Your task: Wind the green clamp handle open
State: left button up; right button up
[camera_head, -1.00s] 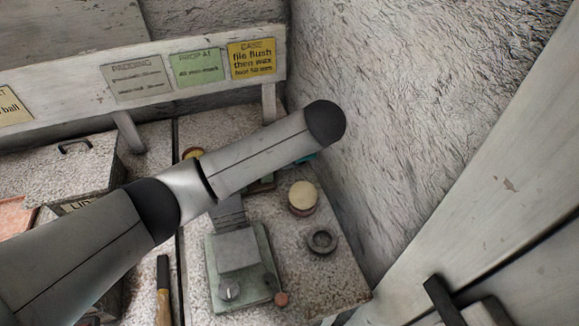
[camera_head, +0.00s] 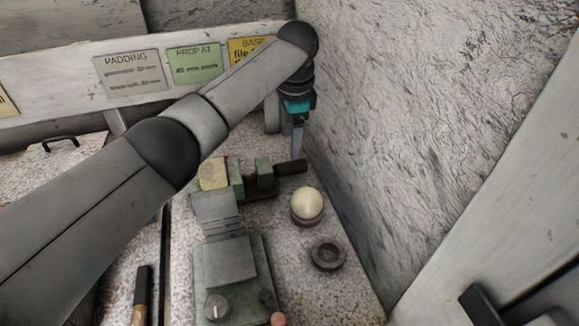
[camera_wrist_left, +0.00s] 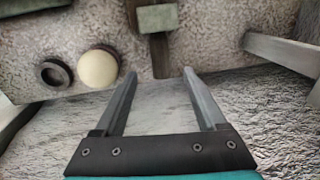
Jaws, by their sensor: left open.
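The green clamp (camera_head: 258,174) stands on the speckled bench near the back. A tan piece (camera_head: 212,173) sits at its left part. Its dark handle (camera_head: 292,167) sticks out to the right. In the left wrist view the green clamp body (camera_wrist_left: 157,18) is at the top, with the dark handle (camera_wrist_left: 160,56) pointing down towards the fingers. My left gripper (camera_head: 297,152) points down just above the handle in the head view. In the left wrist view my left gripper (camera_wrist_left: 160,71) is open and empty, and the handle's end lies between the fingertips. Contact cannot be told. My right gripper is not visible.
A cream ball (camera_head: 307,204) on a round stand and a dark ring (camera_head: 327,255) are right of a green device (camera_head: 228,275) with a knob. The rough wall (camera_head: 420,130) rises close on the right. A brown-handled tool (camera_head: 141,295) lies at the front left.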

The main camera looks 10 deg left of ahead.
aim_at(289, 164)
pick_arm(q)
jog(key=f, duration=0.2)
jog(key=f+b, duration=0.1)
jog(key=f, duration=0.2)
jog(key=w+f+b, duration=0.1)
jog(key=f, duration=0.2)
jog(key=shift+a, duration=0.2)
jog(key=shift+w+f, duration=0.15)
jog(key=shift+f, duration=0.3)
jog(key=c, duration=0.6)
grip_shut()
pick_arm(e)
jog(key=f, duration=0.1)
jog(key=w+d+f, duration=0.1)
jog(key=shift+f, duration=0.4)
